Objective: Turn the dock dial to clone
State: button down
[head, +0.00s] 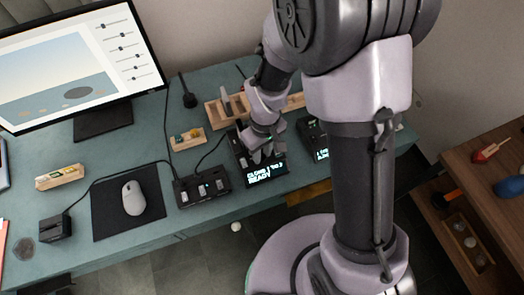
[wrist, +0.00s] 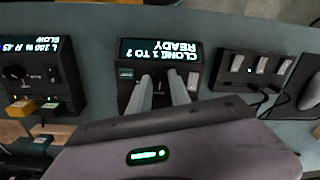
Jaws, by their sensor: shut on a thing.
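The dock (head: 240,157) is a dark box on the teal desk. Its lit screen (head: 266,174) reads "CLONE 1 TO 2 READY"; the same text shows upside down on the screen in the wrist view (wrist: 160,50). My gripper (head: 263,152) reaches down onto the dock. In the wrist view its two pale fingers (wrist: 165,90) are close together over the dock's face, just below the screen. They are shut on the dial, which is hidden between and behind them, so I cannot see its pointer.
A black box with several switches (head: 202,187) stands left of the dock. Another device with a screen and knob (wrist: 38,75) stands on the dock's other side. A mouse (head: 133,198) on its mat, a monitor (head: 70,62) and wooden trays share the desk.

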aim_at(264, 155)
dwell(0.4)
jog(key=c, duration=1.2)
grip_release()
jog(key=r+p, duration=0.2)
jog(key=r, duration=0.3)
jog(key=r+p, duration=0.3)
jog(key=r, duration=0.3)
jog(key=r+p, duration=0.2)
jog(key=r, duration=0.4)
jog(key=shift+w+d+r, duration=0.2)
jog(key=shift+w+d, duration=0.05)
jog(key=shift+d, duration=0.1)
